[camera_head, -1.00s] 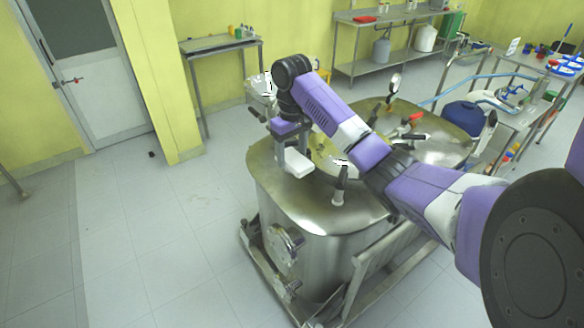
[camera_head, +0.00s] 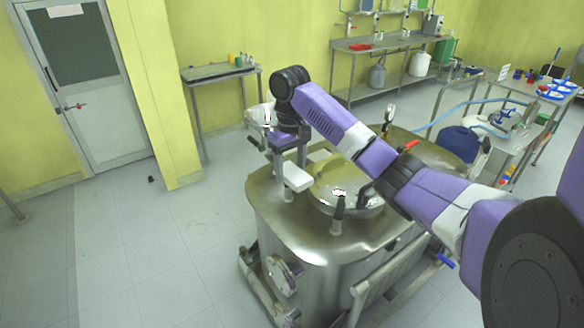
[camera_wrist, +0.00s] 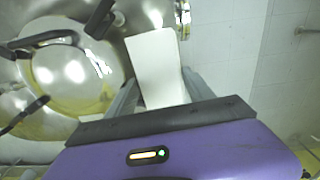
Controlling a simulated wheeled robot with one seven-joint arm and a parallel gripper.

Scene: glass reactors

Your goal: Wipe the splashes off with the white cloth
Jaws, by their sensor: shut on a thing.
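My gripper (camera_head: 291,163) is shut on the white cloth (camera_head: 297,178), which hangs over the left part of the steel reactor top (camera_head: 270,215). The cloth (camera_wrist: 157,62) also shows in the wrist view as a flat pale rectangle between the two fingers of my gripper (camera_wrist: 158,92). Whether the cloth touches the metal cannot be told. The reactor's round lid (camera_head: 345,190) lies to the right of the cloth. Bright patches show on the lid and top; I cannot tell splashes from glare. Faint brownish marks (camera_head: 205,225) show on the floor left of the reactor.
A dark upright handle (camera_head: 337,207) stands by the lid's front edge. A gauge (camera_head: 388,116) and a red handle (camera_head: 410,146) rise from the reactor behind my arm. A steel side table (camera_head: 215,72) stands at the wall. The floor at left is mostly clear.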

